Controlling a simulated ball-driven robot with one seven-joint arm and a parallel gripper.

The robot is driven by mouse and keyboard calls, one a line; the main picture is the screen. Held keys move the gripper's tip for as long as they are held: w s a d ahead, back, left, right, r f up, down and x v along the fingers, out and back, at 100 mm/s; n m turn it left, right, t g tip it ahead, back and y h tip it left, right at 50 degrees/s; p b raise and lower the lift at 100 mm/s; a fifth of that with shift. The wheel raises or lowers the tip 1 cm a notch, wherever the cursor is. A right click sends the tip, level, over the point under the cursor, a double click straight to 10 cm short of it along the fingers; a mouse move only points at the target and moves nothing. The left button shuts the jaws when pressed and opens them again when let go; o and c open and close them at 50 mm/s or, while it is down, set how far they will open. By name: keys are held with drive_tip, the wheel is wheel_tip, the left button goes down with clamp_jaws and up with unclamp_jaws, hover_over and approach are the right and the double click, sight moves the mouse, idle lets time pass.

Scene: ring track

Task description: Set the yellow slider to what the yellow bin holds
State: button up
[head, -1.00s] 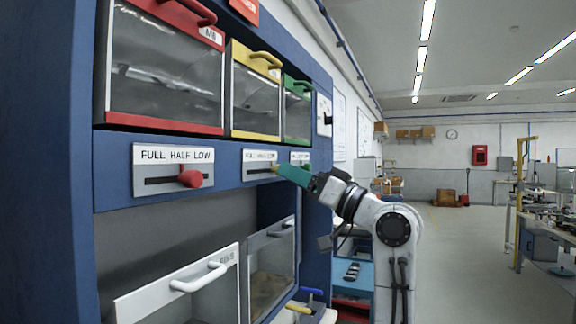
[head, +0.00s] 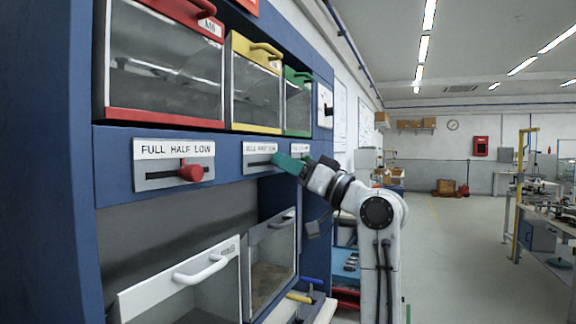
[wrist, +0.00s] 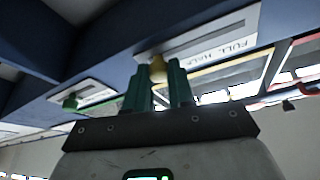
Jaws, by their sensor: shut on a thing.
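The yellow bin (head: 257,85) has a yellow frame and handle and a clear front in the upper row. A grey sloping shape shows behind its front, but its fill level is hard to tell. The yellow slider's plate (head: 253,162) sits below it, with FULL, HALF and LOW printed on it. My gripper (head: 277,160) is at the plate's right end, its green fingers hiding the knob in the head view. In the wrist view, the fingers are shut on the yellow knob (wrist: 158,68), near the slot's end away from FULL.
The red bin (head: 165,75) and its red slider knob (head: 190,173) are to the left. The green bin (head: 298,105) is to the right, and a green knob (wrist: 70,102) shows in the wrist view. Open floor lies to the right.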

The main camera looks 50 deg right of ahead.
clamp_jaws()
drive_tip(key=a, duration=0.2)
drive_tip(key=s+a, duration=0.1)
drive_tip(key=shift+s+a, duration=0.2)
drive_tip(key=shift+a, duration=0.15)
drive_tip(key=o, duration=0.8)
unclamp_jaws()
drive_tip(key=b+v, duration=0.3)
drive_tip(key=v, duration=0.7)
drive_tip(key=shift+s+f+b, duration=0.2)
drive_tip(key=shift+s+b, duration=0.1)
drive_tip(key=shift+s, duration=0.05)
